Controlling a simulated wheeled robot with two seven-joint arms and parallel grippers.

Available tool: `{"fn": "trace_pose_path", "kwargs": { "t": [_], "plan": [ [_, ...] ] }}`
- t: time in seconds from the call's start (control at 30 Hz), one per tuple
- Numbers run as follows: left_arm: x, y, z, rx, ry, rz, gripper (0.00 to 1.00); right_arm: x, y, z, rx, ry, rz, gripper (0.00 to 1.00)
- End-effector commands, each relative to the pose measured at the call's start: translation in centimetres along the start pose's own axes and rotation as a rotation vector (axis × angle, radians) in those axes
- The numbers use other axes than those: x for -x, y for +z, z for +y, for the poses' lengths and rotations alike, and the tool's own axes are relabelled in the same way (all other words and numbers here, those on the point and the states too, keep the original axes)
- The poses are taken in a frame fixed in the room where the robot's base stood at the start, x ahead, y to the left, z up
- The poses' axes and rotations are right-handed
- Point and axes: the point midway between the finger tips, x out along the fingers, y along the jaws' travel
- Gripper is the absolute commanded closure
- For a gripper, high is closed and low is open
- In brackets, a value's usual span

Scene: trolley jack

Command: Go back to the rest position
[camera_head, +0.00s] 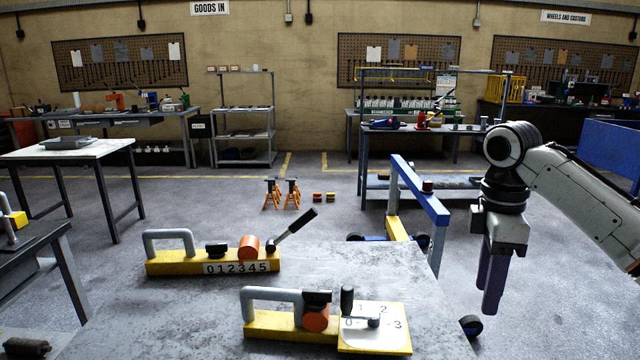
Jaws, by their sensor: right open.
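My right gripper (491,302) hangs at the right, pointing down, beyond the right edge of the grey metal table (340,260). Its two dark purple fingers are open with a narrow gap, and nothing shows between them. My right arm reaches in from the right edge. My left gripper is not in view. A yellow block device (170,268) with a grey handle, an orange knob, a tilted black-gripped lever and a 0–5 scale sits on the table. A second yellow device (270,326) with an upright black lever and a 0–3 plate sits nearer, at the front right.
A blue and yellow wheeled frame (425,194) stands just behind the table, left of my right gripper. Orange stands (283,193) are on the floor farther back. A pale-topped table (70,152) is at left. Open floor lies in the middle and right of the gripper.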

Motion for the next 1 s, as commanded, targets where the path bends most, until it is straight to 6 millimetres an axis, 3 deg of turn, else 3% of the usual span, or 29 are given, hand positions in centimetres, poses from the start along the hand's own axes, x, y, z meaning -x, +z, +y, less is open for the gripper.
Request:
{"fn": "trace_pose_path", "kwargs": {
  "t": [0.03,0.1,0.3,0.47,0.77,1.0],
  "plan": [
    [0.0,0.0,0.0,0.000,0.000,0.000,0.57,-0.1,3.4,0.7,-0.064,-0.001,-0.008,0.60],
    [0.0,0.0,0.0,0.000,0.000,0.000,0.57,-0.2,7.2,1.1,-0.135,-0.002,-0.017,0.60],
    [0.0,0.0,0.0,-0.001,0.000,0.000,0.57,-0.4,16.0,1.2,-0.297,-0.004,-0.038,0.60],
    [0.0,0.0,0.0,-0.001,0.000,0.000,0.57,-0.3,22.1,0.4,-0.410,-0.005,-0.053,0.60],
    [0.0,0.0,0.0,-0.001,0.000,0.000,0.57,-10.2,20.8,2.0,-0.455,0.095,-0.092,0.60],
    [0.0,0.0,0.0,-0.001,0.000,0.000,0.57,-20.4,20.2,1.5,-0.492,0.227,-0.093,0.60]
  ]
}}
